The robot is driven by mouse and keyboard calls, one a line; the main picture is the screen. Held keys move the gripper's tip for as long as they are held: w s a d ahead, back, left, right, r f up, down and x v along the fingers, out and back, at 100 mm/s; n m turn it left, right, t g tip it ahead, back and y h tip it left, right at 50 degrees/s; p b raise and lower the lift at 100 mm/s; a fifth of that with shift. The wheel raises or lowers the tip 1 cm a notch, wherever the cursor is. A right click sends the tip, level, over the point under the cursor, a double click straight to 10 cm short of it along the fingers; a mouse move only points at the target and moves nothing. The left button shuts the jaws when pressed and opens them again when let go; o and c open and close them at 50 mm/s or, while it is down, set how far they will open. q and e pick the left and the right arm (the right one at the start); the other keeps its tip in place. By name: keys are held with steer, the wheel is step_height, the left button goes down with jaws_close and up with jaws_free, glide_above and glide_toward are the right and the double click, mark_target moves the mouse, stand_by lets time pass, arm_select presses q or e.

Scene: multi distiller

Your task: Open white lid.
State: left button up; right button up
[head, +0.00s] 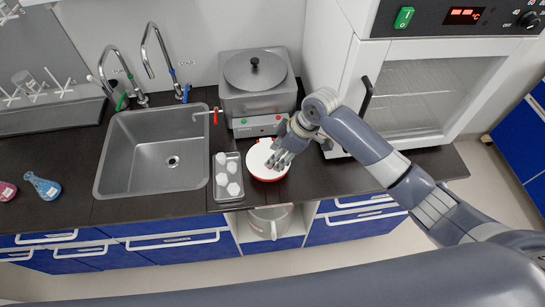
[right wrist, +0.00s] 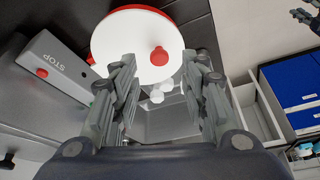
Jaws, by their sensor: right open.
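The white lid (head: 257,158) is round with a red rim beneath it and sits on the black counter in front of the steel distiller.
The distiller (head: 260,103) with a red-handled tap stands behind the lid. A metal tray (head: 221,197) with several white pieces lies left of it, then the sink (head: 135,150). A white oven (head: 420,100) stands at the right.

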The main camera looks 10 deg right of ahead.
mark_target(268, 157)
steer(key=shift+p+x, duration=0.4)
steer(key=shift+x, duration=1.9)
steer(key=shift+w+r, duration=0.1)
jaws_close()
